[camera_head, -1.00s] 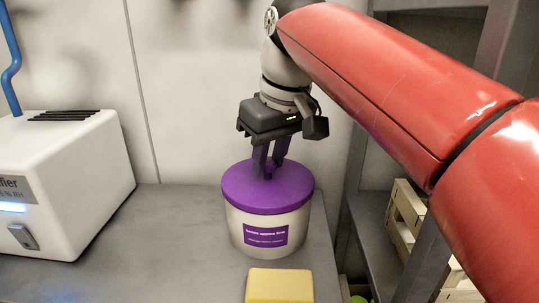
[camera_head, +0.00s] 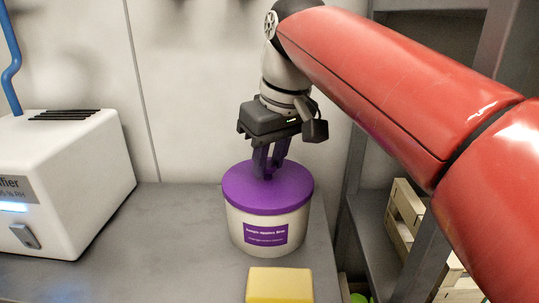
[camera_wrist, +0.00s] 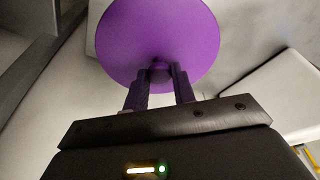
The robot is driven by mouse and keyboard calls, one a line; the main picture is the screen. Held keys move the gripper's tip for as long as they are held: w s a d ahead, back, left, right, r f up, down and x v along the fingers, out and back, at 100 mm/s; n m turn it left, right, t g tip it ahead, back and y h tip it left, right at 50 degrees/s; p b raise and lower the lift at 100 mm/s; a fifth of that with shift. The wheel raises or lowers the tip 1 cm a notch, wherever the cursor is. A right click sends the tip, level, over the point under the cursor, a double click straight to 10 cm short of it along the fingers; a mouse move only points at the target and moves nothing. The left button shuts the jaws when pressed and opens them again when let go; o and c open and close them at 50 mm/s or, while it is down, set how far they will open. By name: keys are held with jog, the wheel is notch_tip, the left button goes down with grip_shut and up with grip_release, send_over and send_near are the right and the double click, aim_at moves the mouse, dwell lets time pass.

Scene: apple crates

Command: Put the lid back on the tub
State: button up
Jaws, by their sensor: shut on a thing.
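The purple lid (camera_head: 240,192) rests on top of the cream tub (camera_head: 238,232), which stands upright on the grey worktop and has a purple label. In the head view the lid looks level and covers the tub's mouth. My gripper (camera_head: 267,172) points down from above and is shut on the lid's small central knob. In the wrist view the lid (camera_wrist: 150,30) is a purple disc past my gripper (camera_wrist: 160,72), with the knob between the two fingers. The tub's rim is hidden under the lid, so I cannot tell whether the lid is fully seated.
A yellow block (camera_head: 280,286) lies in front of the tub. A white machine (camera_head: 70,170) with a blue hose stands at the left. A wall is close behind. A grey shelf (camera_head: 375,235) with wooden crates (camera_head: 405,215) is at the right. The worktop between machine and tub is clear.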

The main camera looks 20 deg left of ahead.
dwell(0.4)
jog(key=o, duration=1)
jog(key=shift+o, duration=0.6)
jog(key=o, duration=0.4)
jog(key=shift+r, duration=0.1)
notch_tip(320, 180, up, 5)
jog(key=p, duration=0.5)
jog(key=shift+r, duration=0.9)
